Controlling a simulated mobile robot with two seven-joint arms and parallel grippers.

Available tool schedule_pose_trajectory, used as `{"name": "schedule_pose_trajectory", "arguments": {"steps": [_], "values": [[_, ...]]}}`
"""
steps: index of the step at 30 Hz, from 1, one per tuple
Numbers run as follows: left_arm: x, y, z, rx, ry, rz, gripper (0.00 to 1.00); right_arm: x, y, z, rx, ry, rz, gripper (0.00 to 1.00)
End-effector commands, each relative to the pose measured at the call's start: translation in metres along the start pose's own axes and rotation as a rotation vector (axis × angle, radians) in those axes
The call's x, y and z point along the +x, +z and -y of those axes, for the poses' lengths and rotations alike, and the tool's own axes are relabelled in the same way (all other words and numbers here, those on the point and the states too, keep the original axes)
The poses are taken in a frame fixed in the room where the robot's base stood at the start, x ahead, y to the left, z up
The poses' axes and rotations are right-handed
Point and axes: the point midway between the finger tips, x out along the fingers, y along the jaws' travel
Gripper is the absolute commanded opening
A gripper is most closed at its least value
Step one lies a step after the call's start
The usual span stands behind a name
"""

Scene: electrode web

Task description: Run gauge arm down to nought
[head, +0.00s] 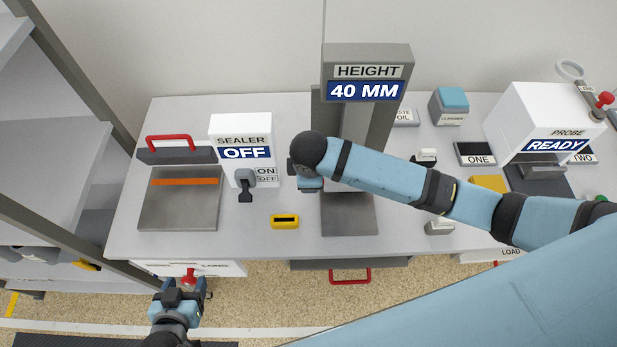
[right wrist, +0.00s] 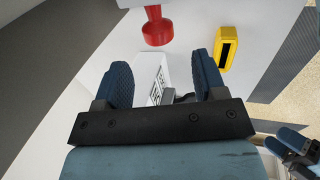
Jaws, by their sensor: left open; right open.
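The height gauge (head: 366,68) stands at the middle of the bench, and its display reads 40 MM. Its grey column (head: 368,125) rises from a dark base plate (head: 348,217). My right arm crosses in front of the column and hides the gauge arm in the head view. In the right wrist view a red knob (right wrist: 157,28) lies just beyond the open, empty fingers of my right gripper (right wrist: 164,75); they do not touch it. My left gripper (head: 184,289) is open at the bench's front left, by a red handle (head: 189,275).
The sealer box (head: 240,133) reads OFF, left of the gauge, with a lever (head: 245,183) on its front. A yellow block (head: 285,221) lies near the front edge. A probe box (head: 545,120) reading READY stands at right.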

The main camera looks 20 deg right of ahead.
Motion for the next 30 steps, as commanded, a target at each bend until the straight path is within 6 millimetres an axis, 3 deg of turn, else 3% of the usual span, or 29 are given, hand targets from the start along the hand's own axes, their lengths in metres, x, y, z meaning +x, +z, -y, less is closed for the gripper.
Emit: {"name": "schedule_pose_trajectory", "arguments": {"steps": [3, 9, 22, 30], "values": [[0.000, -0.003, 0.000, -0.009, -0.003, 0.001, 0.65, 0.024, 0.000, 0.000, 0.000, -0.003, 0.003, 0.65], [0.000, -0.003, -0.001, -0.023, -0.005, 0.004, 0.65, 0.052, 0.000, 0.000, 0.000, -0.001, 0.001, 0.65], [0.002, -0.001, 0.000, -0.029, -0.008, 0.009, 0.65, 0.064, 0.000, 0.000, 0.000, 0.000, -0.001, 0.65], [0.001, -0.002, 0.000, -0.029, -0.008, 0.008, 0.65, 0.063, 0.000, 0.000, 0.000, 0.000, -0.001, 0.05]]}}
